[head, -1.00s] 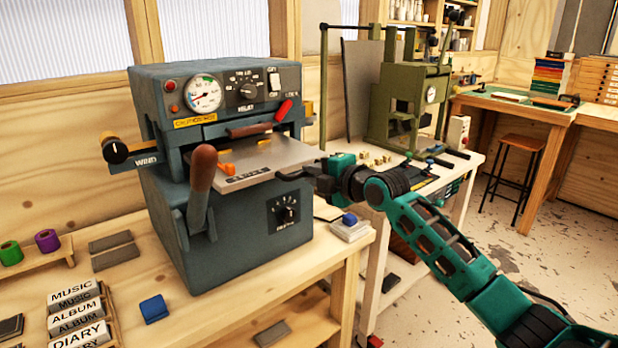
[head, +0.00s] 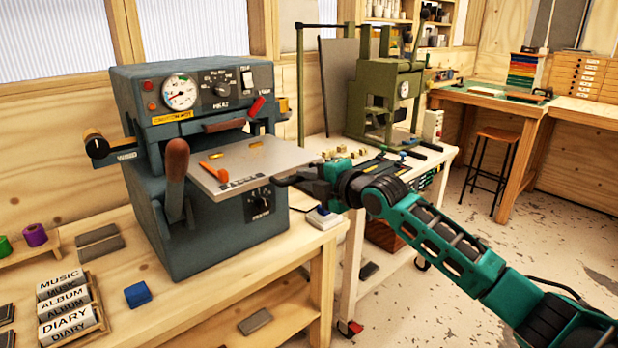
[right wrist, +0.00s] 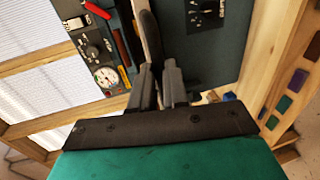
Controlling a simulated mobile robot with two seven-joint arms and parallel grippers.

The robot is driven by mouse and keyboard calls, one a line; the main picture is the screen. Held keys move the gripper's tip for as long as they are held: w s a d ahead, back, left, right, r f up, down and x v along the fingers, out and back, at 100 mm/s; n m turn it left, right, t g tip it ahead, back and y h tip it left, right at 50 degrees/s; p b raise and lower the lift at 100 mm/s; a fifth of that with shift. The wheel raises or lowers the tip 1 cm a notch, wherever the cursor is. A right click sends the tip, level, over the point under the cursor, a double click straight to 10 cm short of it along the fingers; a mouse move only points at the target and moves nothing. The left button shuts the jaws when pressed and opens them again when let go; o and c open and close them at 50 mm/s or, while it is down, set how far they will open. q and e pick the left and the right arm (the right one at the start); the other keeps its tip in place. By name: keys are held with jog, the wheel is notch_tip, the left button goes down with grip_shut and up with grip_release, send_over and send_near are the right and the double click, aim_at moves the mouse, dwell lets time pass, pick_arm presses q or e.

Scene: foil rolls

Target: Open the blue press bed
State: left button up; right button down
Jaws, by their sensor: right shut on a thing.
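The blue press (head: 225,235) stands on the wooden bench, with its gauge and dials facing front. Its grey flat bed (head: 272,158) sticks well out of the front slot, with an orange piece (head: 212,170) on top. My right gripper (head: 287,182) is shut on the bed at its front right edge, where fingers partly hide the grip. In the right wrist view, the fingers (right wrist: 158,78) close on a dark upright edge (right wrist: 150,40), with the press body (right wrist: 218,50) behind. My left gripper is not in view.
A lever with a brown knob (head: 176,160) stands at the press's front left. A blue block (head: 138,294) and a label rack (head: 68,315) lie on the bench. A green press (head: 385,100) stands on a white table behind.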

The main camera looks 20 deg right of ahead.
jog(key=c, duration=1.1)
grip_release()
jog(key=shift+s, duration=0.1)
jog(key=shift+b+v, duration=0.35)
jog(key=shift+v, duration=6)
